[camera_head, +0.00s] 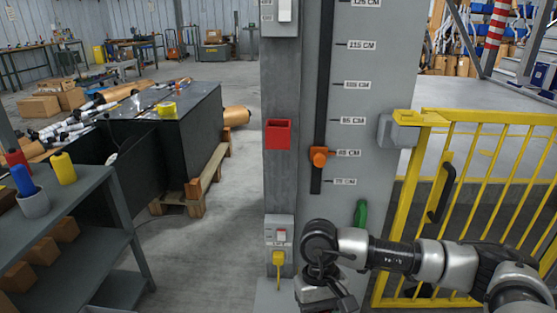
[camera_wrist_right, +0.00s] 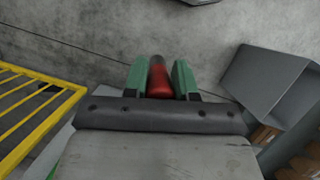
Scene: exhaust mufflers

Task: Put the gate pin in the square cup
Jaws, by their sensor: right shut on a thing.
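My right gripper (camera_wrist_right: 159,78) is shut on a red, rounded pin (camera_wrist_right: 158,80) with a darker far end, seen between its green fingers in the right wrist view. I take it to be the gate pin. In the head view my right arm reaches in from the right and bends down near the bottom edge; its fingers and the pin cannot be made out there. The red square cup (camera_head: 278,134) is fixed to the grey post, above and left of my right wrist, apart from it. My left gripper is not in view.
The grey post has a switch box (camera_head: 279,232) with a yellow part below. An orange knob (camera_head: 318,155) sits on the height scale. A green handle (camera_head: 361,212) stands behind my arm. A yellow gate (camera_head: 480,125) is right, a shelf (camera_head: 85,205) left. Floor between is clear.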

